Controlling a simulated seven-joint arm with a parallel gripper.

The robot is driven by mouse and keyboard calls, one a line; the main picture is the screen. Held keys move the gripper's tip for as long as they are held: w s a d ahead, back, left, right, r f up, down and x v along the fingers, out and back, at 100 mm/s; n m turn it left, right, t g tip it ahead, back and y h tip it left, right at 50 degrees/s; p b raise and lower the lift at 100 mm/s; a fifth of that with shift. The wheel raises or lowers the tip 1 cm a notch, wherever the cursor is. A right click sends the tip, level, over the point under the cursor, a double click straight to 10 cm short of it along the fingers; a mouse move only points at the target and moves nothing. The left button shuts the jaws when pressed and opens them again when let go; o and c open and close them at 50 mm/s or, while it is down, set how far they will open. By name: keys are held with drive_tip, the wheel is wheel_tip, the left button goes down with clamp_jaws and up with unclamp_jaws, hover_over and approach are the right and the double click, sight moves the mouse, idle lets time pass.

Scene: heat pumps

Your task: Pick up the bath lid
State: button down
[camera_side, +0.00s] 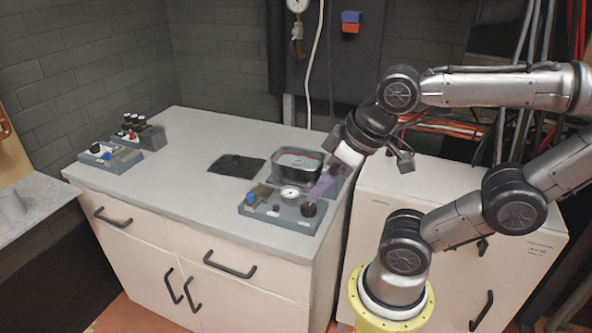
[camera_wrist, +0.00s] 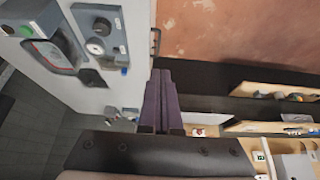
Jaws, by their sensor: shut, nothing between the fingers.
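The bath (camera_side: 291,180) is a dark, rounded container near the right end of the white counter. My gripper (camera_side: 316,194) has purple fingers pointing down, just right of the bath and near the control panel's black knob. In the wrist view my gripper (camera_wrist: 162,74) has its fingers together and empty, apart from the lid. I cannot tell its exact height.
A grey control panel (camera_side: 266,215) with a gauge and knobs stands in front of the bath. A dark flat rectangle (camera_side: 237,165) lies left of it. More control units (camera_side: 110,155) stand at the counter's left end. The middle-left of the counter (camera_side: 180,180) is clear.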

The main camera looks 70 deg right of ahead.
idle(0.4)
drive_tip(key=c, duration=0.5)
unclamp_jaws()
